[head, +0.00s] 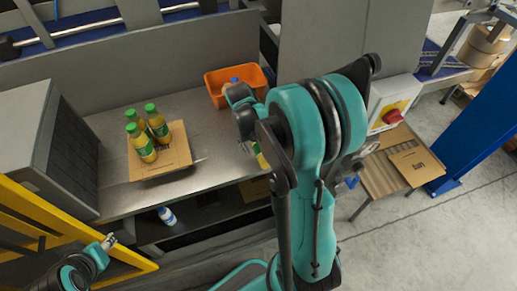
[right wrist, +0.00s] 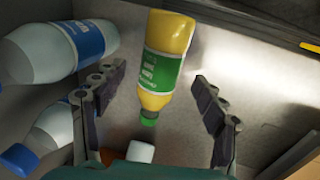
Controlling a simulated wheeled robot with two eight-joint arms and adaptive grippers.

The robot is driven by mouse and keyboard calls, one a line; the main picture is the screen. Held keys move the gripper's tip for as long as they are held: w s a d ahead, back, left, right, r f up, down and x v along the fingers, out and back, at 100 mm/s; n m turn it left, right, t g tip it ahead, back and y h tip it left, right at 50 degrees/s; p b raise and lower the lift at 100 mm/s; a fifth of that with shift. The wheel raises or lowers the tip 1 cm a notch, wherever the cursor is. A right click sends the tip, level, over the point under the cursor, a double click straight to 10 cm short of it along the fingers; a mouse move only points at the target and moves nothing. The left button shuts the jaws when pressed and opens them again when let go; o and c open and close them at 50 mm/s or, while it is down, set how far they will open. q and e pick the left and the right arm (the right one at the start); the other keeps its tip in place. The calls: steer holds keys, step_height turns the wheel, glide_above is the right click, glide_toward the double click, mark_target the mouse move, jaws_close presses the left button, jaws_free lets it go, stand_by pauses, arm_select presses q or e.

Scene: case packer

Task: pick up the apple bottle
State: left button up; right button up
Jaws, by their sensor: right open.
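A yellow bottle with a green label and green cap, likely the apple bottle (right wrist: 168,55), lies between the fingers of my right gripper (right wrist: 158,92) in the right wrist view. The fingers are spread, with a gap on both sides of it. In the head view a sliver of a yellow bottle (head: 260,156) shows beside my right arm, which hides the right gripper's fingers. Three similar bottles (head: 142,148) stand on a cardboard piece (head: 172,163) to the left. My left gripper (head: 108,242) is at the lower left, away from the bottles; its jaw opening is unclear.
Blue-labelled bottles (right wrist: 62,50) lie left of the right gripper. A white-capped item (right wrist: 140,151) is at its base. An orange bin (head: 217,90) stands at the bench's back. A white bottle (head: 167,215) is on the lower shelf. A grey box (head: 45,140) bounds the left.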

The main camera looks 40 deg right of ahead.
mark_target(262, 153)
steer(key=b+x, duration=0.1)
steer(key=x, duration=0.3)
steer(key=shift+w, duration=0.2)
steer(key=shift+r, duration=0.1)
steer(key=c, duration=1.6)
